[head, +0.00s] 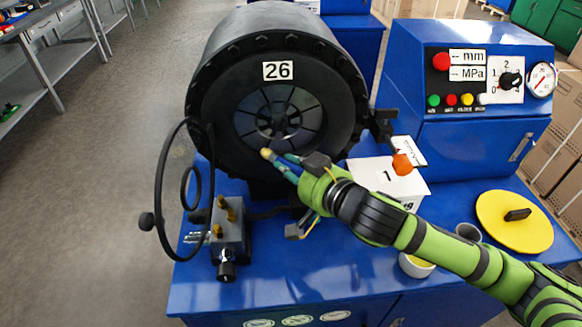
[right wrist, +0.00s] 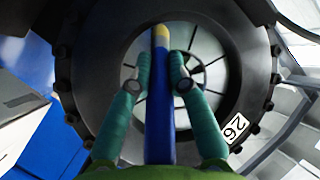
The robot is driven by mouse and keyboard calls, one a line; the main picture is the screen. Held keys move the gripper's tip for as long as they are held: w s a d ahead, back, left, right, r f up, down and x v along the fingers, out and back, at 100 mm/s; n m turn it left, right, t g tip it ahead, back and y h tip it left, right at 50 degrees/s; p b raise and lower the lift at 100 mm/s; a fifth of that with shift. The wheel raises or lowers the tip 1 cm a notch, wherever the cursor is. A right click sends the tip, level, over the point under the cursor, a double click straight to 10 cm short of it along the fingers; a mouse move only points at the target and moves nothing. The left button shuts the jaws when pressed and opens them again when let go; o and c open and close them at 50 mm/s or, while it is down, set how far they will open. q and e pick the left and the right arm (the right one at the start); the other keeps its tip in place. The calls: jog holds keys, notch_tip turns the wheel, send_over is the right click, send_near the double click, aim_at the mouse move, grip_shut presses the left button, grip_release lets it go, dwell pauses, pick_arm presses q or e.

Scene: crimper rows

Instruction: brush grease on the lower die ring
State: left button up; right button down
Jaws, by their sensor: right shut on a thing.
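The crimper head (head: 207,120), a black bolted ring marked 26, faces me on the blue machine. Its grey segmented die ring (head: 262,101) shows in the middle; its lower edge is close to the brush tip. My right gripper (head: 292,163) is shut on a blue brush (right wrist: 160,110) with a yellowish tip (head: 266,153). The tip is in front of the lower part of the head; I cannot tell whether it touches. In the right wrist view the brush lies between the two green fingers (right wrist: 163,78), pointing at the die ring (right wrist: 205,48). My left gripper is out of view.
A white box (head: 405,187) marked 1 stands right of the head. A white pot (head: 417,267) with yellowish content, a grey cup (head: 468,232) and a yellow disc (head: 505,237) are right. A valve block (head: 228,240) with a black hose is left. The front tabletop (head: 290,272) is clear.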

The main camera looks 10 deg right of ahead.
jog(key=shift+w, duration=0.4)
jog(key=shift+d, duration=0.15)
jog(key=shift+d+p, duration=0.85)
jog(key=shift+d, duration=2.55)
jog(key=shift+a+p, duration=1.45)
jog(key=shift+a, duration=2.1)
